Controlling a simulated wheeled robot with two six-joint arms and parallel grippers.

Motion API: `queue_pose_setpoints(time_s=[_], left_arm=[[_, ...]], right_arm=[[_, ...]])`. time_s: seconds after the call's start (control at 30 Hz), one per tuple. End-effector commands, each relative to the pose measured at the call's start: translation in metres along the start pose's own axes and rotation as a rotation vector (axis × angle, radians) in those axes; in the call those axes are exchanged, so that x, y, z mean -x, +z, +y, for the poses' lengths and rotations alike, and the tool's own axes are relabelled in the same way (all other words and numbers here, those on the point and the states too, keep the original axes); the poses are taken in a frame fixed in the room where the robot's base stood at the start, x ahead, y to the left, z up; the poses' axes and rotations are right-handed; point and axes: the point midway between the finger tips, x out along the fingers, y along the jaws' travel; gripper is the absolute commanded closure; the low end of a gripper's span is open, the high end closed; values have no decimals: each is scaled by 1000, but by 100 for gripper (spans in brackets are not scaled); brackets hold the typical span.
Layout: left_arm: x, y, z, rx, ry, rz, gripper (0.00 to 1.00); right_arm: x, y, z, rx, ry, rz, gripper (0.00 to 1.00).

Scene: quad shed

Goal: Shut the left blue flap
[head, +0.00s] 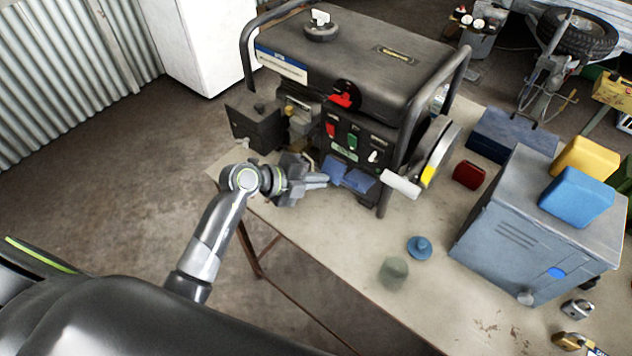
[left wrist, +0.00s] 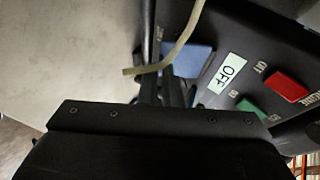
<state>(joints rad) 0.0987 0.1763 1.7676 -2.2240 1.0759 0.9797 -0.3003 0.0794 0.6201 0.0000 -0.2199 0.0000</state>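The black generator (head: 360,60) stands on the workbench. Two blue flaps sit low on its front panel: the left blue flap (head: 335,168) and the right blue flap (head: 360,181). Both appear to stick out from the panel; their exact angle is hard to tell. My left gripper (head: 322,181) is just left of the left flap, its fingertips at or very near its lower edge. Its fingers look shut with nothing between them. In the left wrist view, one blue flap (left wrist: 190,59) shows just beyond the dark fingers (left wrist: 166,78), partly covered by them. My right gripper is not in view.
A pale cord (left wrist: 175,50) crosses before the fingers. A white handle (head: 401,185) juts out right of the flaps. A blue knob-like piece (head: 419,247) and green-grey lump (head: 394,271) lie on the bench (head: 335,235).

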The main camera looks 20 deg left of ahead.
Motion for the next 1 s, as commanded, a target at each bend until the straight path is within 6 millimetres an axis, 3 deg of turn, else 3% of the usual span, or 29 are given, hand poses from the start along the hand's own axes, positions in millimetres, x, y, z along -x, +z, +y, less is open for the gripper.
queue_pose_setpoints(time_s=[0.1, 0.6, 1.0], left_arm=[[-9, 4, 13, -34, -86, -1, 100], [-30, 13, 20, -166, -399, -1, 100], [-36, 15, 18, -214, -515, 0, 100]], right_arm=[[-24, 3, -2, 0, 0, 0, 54], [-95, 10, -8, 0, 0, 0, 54], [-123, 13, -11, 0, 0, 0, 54]])
